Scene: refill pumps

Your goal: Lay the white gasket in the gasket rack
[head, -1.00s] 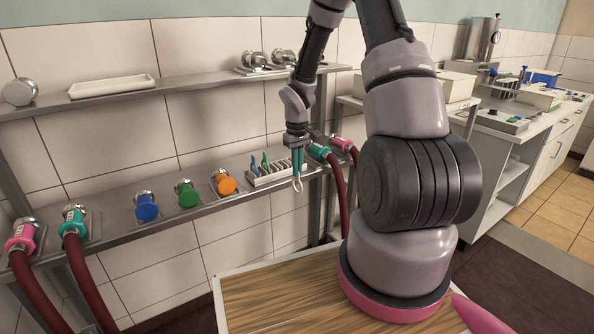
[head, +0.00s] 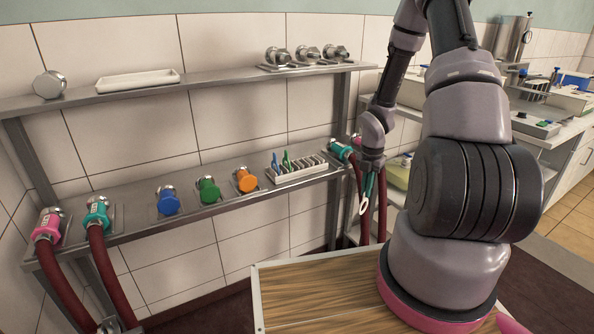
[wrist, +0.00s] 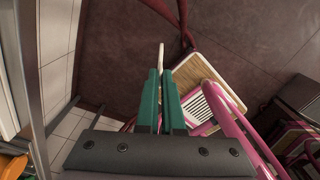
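The white gasket (head: 363,208) is a small pale ring hanging below my gripper (head: 368,189). In the wrist view the gasket (wrist: 161,56) shows edge-on as a thin white strip between the tips of my teal fingers (wrist: 160,76), which are shut on it. The gasket rack (head: 298,173) is a pale slotted holder on the lower shelf. A blue gasket (head: 276,168) and a green gasket (head: 288,160) stand at its left end, and its slots farther right look empty. In the head view my gripper is right of the rack, apart from it.
The lower shelf (head: 226,210) carries blue (head: 167,203), green (head: 208,190) and orange (head: 245,180) caps left of the rack. A teal hose coupling (head: 340,151) is close to the rack's right end. The upper shelf (head: 215,88) runs above, with a white tray (head: 138,79).

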